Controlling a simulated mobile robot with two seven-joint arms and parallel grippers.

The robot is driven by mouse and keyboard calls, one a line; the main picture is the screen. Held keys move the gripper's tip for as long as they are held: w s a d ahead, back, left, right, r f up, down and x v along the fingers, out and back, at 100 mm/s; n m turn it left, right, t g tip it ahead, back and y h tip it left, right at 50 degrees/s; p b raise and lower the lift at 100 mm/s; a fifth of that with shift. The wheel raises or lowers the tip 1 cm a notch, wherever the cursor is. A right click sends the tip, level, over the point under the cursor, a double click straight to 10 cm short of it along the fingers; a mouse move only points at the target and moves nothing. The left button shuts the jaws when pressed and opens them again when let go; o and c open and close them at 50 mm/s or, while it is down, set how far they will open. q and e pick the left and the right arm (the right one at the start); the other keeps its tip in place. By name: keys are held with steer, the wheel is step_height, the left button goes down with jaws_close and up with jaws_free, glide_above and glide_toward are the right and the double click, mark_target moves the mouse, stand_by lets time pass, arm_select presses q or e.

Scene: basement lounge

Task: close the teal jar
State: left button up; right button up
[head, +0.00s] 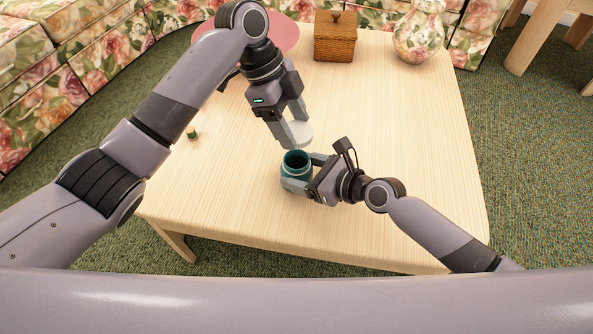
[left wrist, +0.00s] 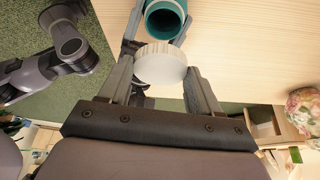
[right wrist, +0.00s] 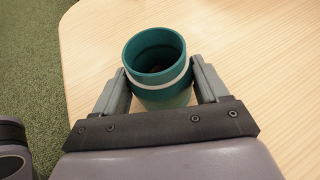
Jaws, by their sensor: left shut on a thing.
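The teal jar (head: 296,166) stands upright on the wooden table with its mouth open upward. In the right wrist view the jar (right wrist: 155,75) shows a pale band below its rim and a dark inside. My right gripper (head: 306,172) is shut on the jar, one finger on each side. A white ridged round lid (left wrist: 160,64) is between the fingers of my left gripper (left wrist: 160,72), which is shut on it. In the head view the lid (head: 300,132) is above and a little behind the jar, apart from it. The left fingers partly hide the lid.
The light wooden table (head: 400,120) is largely clear around the jar. A small green object (head: 192,133) is at the left. Floral sofas border the table.

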arm_select(q)
steer(key=shift+f, duration=2.5)
steer(key=shift+f, duration=0.85)
steer(key=shift+f, duration=0.55)
arm_select(e)
jaws_close()
arm_select(q)
steer(key=m, duration=0.1)
steer(key=m+g+y, duration=0.1)
steer(key=m, duration=0.1)
steer(key=shift+w+d, duration=0.15)
steer(key=shift+w, duration=0.05)
steer(key=m+g, duration=0.1)
steer(key=m, duration=0.2)
steer(key=shift+m+y, duration=0.3)
steer(key=shift+m, duration=0.1)
